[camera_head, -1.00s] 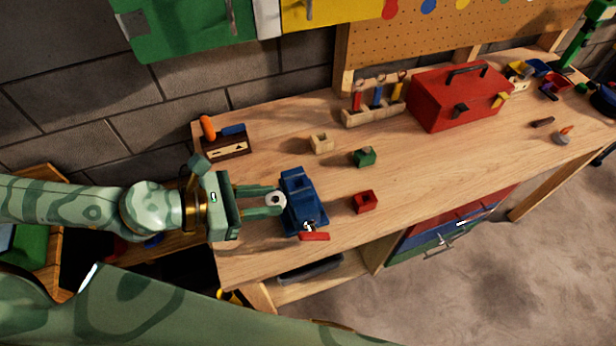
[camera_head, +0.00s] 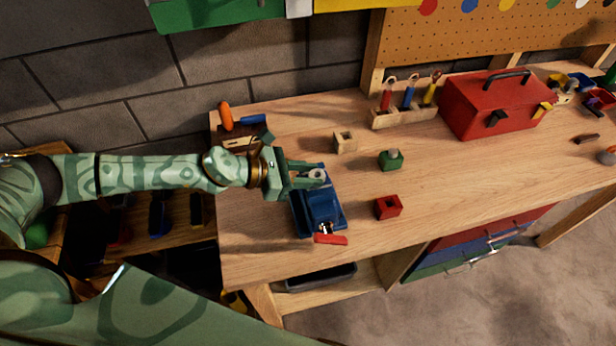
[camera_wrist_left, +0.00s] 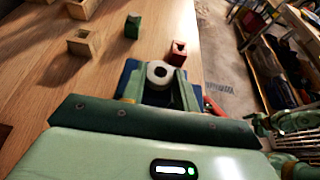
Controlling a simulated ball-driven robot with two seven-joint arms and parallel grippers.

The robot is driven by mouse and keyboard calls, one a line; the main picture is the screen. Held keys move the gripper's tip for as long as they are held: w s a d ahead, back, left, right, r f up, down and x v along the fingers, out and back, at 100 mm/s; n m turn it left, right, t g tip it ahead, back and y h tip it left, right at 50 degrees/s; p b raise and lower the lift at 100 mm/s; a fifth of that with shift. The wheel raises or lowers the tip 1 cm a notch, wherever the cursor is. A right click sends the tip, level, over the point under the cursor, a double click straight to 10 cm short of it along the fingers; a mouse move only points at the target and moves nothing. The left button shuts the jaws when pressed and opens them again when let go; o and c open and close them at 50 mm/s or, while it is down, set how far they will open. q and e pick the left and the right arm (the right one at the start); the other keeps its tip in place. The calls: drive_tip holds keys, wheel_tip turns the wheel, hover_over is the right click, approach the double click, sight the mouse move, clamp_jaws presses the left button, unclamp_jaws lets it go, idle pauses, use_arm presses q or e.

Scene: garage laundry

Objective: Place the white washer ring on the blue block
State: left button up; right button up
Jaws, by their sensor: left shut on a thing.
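The white washer ring (camera_head: 317,174) is held between the fingertips of my left gripper (camera_head: 310,177). In the left wrist view the ring (camera_wrist_left: 160,73) lies flat between the two fingers, its hole facing up. A blue vise-like block (camera_head: 323,207) with a red handle stands on the bench. The ring and fingertips overlap its far end in the head view. In the left wrist view, blue parts (camera_wrist_left: 128,74) show around and beneath the fingers. I cannot tell whether the ring touches the blue block.
On the wooden bench (camera_head: 270,255) stand a red block (camera_head: 388,207), a green block (camera_head: 390,160) and a pale wooden block (camera_head: 344,142). A wooden tool rack (camera_head: 404,117) and red toolbox (camera_head: 496,105) stand further back. A dark caddy (camera_head: 238,142) stands behind my left gripper.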

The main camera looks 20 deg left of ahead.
use_arm(q)
drive_tip(key=shift+f, duration=0.1)
drive_tip(key=o, duration=0.9)
drive_tip(key=shift+s+a+r, duration=0.1)
drive_tip(key=shift+a+r, duration=0.1)
drive_tip(key=shift+b+v, duration=1.65)
drive_tip(key=shift+v, duration=4.15)
